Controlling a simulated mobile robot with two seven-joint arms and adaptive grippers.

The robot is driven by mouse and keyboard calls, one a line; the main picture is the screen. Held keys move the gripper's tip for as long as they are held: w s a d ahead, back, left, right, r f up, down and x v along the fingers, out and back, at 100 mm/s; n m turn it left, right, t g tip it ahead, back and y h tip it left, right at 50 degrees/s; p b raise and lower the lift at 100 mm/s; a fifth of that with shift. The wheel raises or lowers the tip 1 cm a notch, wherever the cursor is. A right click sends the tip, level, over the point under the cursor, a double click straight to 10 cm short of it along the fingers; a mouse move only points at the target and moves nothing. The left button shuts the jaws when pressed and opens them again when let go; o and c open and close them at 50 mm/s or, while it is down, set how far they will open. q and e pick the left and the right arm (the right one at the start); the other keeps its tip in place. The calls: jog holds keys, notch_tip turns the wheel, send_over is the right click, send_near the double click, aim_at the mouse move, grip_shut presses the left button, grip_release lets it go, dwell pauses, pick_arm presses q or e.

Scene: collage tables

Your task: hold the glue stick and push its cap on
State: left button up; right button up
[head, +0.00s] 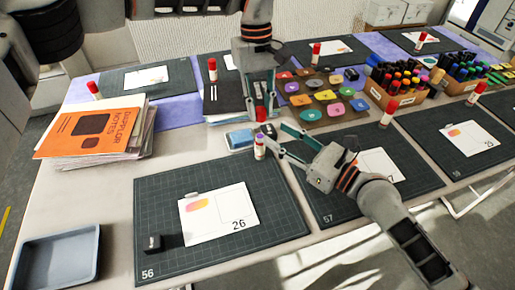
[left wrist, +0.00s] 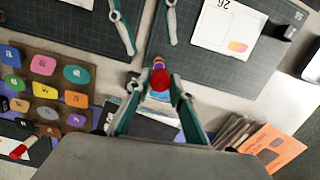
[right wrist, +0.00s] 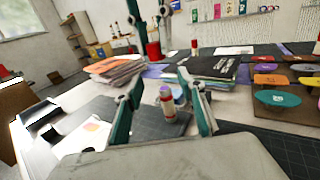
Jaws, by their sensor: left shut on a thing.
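The glue stick (head: 259,149) stands upright and uncapped at the far edge of the near mat, its purple top showing. It also shows in the right wrist view (right wrist: 168,104), between and beyond my right fingers. My left gripper (head: 262,108) is shut on the red cap (head: 261,115) and holds it above the table, apart from the stick. The cap hides part of the stick in the left wrist view (left wrist: 160,80). My right gripper (head: 268,139) is open and empty, with its fingers pointing at the stick from the right.
A blue pad (head: 239,139) lies just left of the stick. The near mat (head: 290,205) holds a white card (head: 217,217) and a small black block (head: 153,243). Books (head: 95,135) and a grey-blue tray (head: 55,260) are at left. Colored pieces (head: 325,96) and marker boxes lie at right.

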jog(key=shift+f, duration=2.25)
jog(key=f, duration=0.3)
jog(key=shift+w+a+f, duration=0.25)
jog(key=x, duration=0.5)
jog(key=shift+w+a, duration=0.1)
jog(key=shift+x, duration=0.75)
grip_shut()
pick_arm(q)
send_over(261, 137)
jog(key=shift+w+a+f, duration=0.1)
jog(key=shift+w+f, duration=0.1)
jog(key=shift+f, duration=1.05)
jog(key=shift+w+a+f, duration=0.1)
jog(key=shift+w+f, duration=0.05)
jog(key=shift+f, duration=1.05)
